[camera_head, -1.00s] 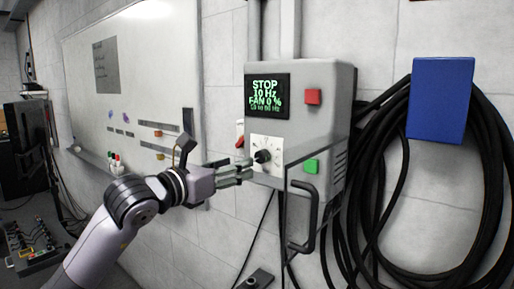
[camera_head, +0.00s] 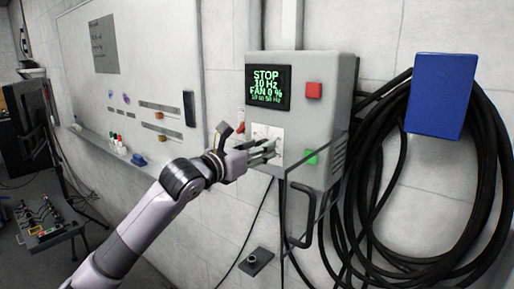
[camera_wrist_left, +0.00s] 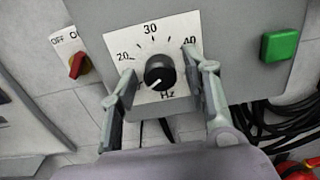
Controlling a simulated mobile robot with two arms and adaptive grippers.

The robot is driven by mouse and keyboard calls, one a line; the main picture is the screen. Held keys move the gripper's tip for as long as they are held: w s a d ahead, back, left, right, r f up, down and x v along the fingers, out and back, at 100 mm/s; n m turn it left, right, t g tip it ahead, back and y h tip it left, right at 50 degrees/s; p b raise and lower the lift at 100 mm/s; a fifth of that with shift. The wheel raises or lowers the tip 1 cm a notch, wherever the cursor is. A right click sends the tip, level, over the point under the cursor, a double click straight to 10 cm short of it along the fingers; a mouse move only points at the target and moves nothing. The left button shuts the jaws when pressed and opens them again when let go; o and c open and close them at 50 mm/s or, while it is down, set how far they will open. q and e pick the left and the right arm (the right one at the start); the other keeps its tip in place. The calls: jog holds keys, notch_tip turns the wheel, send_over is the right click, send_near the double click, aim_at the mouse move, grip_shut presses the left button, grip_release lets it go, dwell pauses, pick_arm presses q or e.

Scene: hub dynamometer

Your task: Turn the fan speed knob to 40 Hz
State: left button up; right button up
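The fan speed knob (camera_wrist_left: 160,72) is round and black, on a white dial plate (camera_wrist_left: 130,42) marked 20, 30, 40 and Hz. Its white pointer line is at the lower left, below the 20 mark. My left gripper (camera_wrist_left: 168,82) is open, with one finger on each side of the knob and gaps visible between. In the head view my left gripper (camera_head: 268,149) is in front of the dial plate (camera_head: 262,131) and hides the knob. The display (camera_head: 267,88) reads STOP, 10 Hz, FAN 0 %. My right gripper is not in view.
A red switch (camera_wrist_left: 78,65) is left of the dial.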

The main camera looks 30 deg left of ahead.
pick_arm(q)
grip_shut()
jog(key=m+b, duration=0.3)
jog(key=m, duration=0.9)
jog(key=m+b, duration=0.3)
jog(key=m, duration=0.8)
jog(key=m+b, duration=0.3)
jog(key=m, duration=0.9)
jog(key=shift+f+m, duration=0.3)
jog(key=shift+f, duration=0.1)
dwell(0.8)
jog(key=shift+o, duration=1)
grip_release()
jog(key=shift+r, duration=0.1)
